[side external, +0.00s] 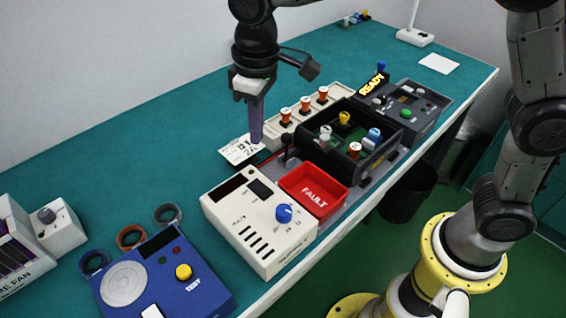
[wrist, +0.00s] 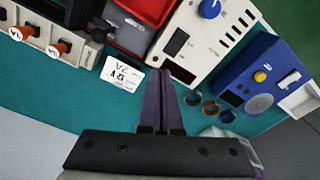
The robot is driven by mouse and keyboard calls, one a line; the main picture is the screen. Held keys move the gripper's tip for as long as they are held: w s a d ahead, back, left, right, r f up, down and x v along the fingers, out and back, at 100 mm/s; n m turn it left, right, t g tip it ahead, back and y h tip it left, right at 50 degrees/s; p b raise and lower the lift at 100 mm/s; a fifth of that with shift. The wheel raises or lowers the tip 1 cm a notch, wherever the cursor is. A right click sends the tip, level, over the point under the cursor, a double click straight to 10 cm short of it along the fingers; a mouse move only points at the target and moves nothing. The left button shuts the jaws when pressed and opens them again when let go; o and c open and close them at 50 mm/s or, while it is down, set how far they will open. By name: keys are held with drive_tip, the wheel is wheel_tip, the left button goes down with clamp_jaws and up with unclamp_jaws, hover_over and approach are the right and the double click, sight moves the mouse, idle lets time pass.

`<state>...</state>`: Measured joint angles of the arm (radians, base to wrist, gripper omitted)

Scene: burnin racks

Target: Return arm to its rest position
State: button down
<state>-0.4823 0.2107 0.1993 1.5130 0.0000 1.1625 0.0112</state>
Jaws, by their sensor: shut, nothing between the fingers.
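My gripper (side external: 256,138) is shut and empty. It points down above the teal bench, just left of the row of orange-and-white parts and behind the cream meter box. In the wrist view its purple fingers (wrist: 162,84) are together, with nothing between them. A white card reading "2A" (side external: 240,150) lies on the bench by the fingertips; it also shows in the wrist view (wrist: 122,73). Whether the fingertips touch anything below cannot be told.
Close by are the cream meter box (side external: 246,236), red FAULT tray (side external: 333,199), black bin with colored parts (side external: 385,166), part rack (side external: 338,92) and READY panel (side external: 432,98). The blue tester (side external: 203,282) is front left. The bench's back left (side external: 130,140) is clear.

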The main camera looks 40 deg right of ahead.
drive_tip(key=s+d+r+m+t, duration=0.2)
drive_tip(key=s+d+r, duration=0.3)
drive_tip(key=d, duration=0.2)
drive_tip(key=s+d+r+m+t, duration=0.1)
drive_tip(key=s+d+r, duration=0.4)
drive_tip(key=d, duration=0.3)
drive_tip(key=s+d+f+m+t, duration=0.1)
drive_tip(key=s+d+f, duration=0.1)
drive_tip(key=s, duration=0.4)
drive_tip(key=s+d+f+m+t, duration=0.1)
drive_tip(key=s+d+f, duration=0.2)
drive_tip(key=s+f, duration=0.2)
drive_tip(key=shift+s+f, duration=0.2)
drive_tip(key=shift+s, duration=0.3)
